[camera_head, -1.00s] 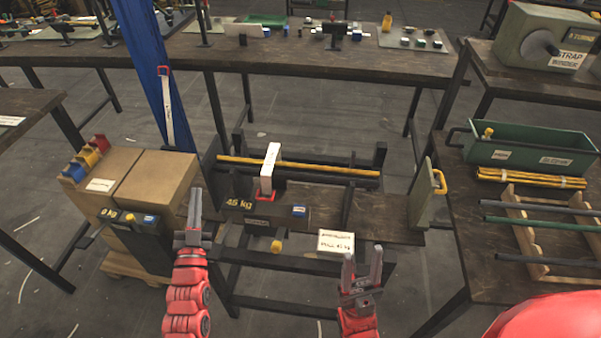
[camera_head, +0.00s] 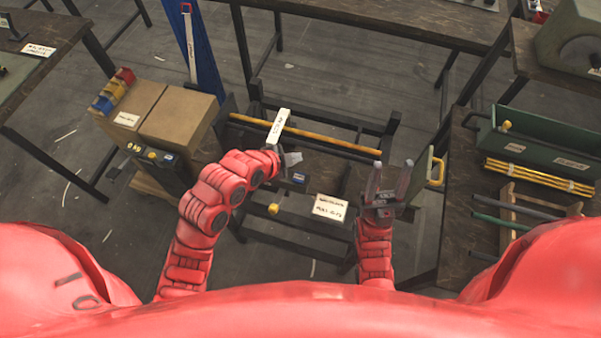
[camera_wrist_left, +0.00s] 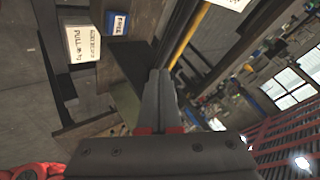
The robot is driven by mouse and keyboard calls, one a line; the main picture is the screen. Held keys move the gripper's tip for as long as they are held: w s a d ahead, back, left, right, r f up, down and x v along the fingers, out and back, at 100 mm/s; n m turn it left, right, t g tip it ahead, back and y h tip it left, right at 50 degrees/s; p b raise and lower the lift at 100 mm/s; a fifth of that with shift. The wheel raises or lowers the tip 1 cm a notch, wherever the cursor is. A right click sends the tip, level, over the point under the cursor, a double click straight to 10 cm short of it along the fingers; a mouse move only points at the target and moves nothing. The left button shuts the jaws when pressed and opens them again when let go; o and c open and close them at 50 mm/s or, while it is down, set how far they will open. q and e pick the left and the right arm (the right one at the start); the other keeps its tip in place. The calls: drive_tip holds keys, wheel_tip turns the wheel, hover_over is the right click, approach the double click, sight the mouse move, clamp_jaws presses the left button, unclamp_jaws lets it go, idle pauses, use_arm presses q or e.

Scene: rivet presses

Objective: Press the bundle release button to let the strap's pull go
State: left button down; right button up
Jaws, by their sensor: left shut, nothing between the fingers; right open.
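A small blue block (camera_head: 299,178) with a white label sits on the dark bench's front part. In the left wrist view the blue block (camera_wrist_left: 118,22) shows at the upper left, and its label seems to read "FREE". I take it as the release button. My left gripper (camera_head: 293,158) is shut and empty, just above and behind the block in the head view, apart from it as far as I can tell. In the wrist view its fingers (camera_wrist_left: 160,85) point up the picture. The white strap piece (camera_head: 277,127) crosses the yellow bundle (camera_head: 330,140). My right gripper (camera_head: 375,175) is open and empty.
A white sign (camera_head: 329,208) and a yellow knob (camera_head: 273,209) are at the bench front. Cardboard boxes (camera_head: 178,118) stand left. A plate with a yellow handle (camera_head: 437,172) is beside my right gripper. The right table holds a green bin (camera_head: 540,150) and rods.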

use_arm(q)
drive_tip(key=b, duration=0.4)
hover_over(296, 173)
drive_tip(key=s, duration=0.2)
wheel_tip(296, 173, down, 8)
drive_tip(key=shift+r, duration=0.15)
drive_tip(key=shift+f, duration=0.5)
drive_tip(key=shift+f+b, duration=0.1)
drive_tip(key=shift+b, duration=0.2)
idle(0.9)
drive_tip(key=shift+f+b, duration=0.3)
drive_tip(key=shift+b, duration=0.25)
drive_tip(key=shift+f+b, duration=0.55)
drive_tip(key=shift+b, duration=0.05)
idle(0.6)
drive_tip(key=shift+a+r, duration=0.1)
drive_tip(key=shift+r+p, duration=0.35)
drive_tip(key=shift+r, duration=0.55)
drive_tip(key=shift+r, duration=0.1)
